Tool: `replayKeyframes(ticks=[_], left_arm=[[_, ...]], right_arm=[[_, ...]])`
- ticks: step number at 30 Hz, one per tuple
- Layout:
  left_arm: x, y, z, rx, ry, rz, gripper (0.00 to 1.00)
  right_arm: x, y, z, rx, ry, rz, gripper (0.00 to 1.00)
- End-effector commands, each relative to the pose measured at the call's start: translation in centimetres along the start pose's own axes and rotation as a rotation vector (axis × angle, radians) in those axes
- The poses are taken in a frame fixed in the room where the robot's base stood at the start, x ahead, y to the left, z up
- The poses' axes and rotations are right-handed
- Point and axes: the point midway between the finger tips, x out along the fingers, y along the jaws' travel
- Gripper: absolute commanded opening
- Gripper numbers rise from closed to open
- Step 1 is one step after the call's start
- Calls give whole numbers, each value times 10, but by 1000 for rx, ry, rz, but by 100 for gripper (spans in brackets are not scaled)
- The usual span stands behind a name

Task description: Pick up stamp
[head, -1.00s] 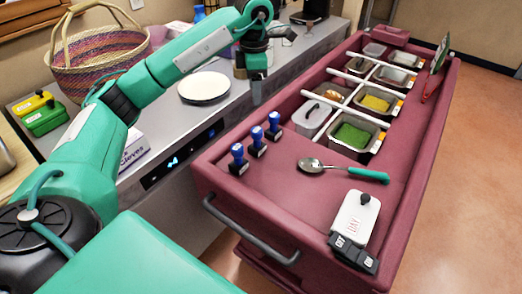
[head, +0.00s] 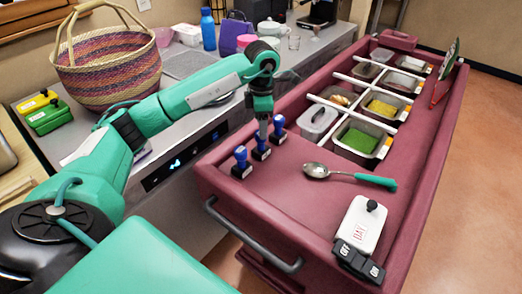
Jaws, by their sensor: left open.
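Three stamps with blue handles and dark bases stand upright in a row on the left edge of the maroon cart (head: 330,205): a near stamp (head: 241,166), a middle stamp (head: 261,153) and a far stamp (head: 278,132). My left gripper (head: 263,133) points down at the middle stamp, its tips at or just above the handle top. It is open; I cannot tell whether the fingers touch the handle. My right gripper is out of view.
Food bins, including one with green contents (head: 357,141), sit behind. A woven basket (head: 108,70) stands on the counter at left.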

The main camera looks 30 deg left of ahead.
Motion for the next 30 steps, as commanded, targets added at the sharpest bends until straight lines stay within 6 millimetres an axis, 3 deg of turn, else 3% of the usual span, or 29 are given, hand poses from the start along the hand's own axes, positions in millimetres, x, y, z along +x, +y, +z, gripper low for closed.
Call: replayKeyframes(ticks=[9,19,28,30], left_arm=[[39,-6,-3,-1,2,-3,59],[46,-6,-2,0,0,0,59],[46,-6,-2,0,1,-1,0],[46,-5,-2,0,0,0,0]], right_arm=[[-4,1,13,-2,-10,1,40],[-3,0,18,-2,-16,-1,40],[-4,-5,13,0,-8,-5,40],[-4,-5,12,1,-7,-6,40]])
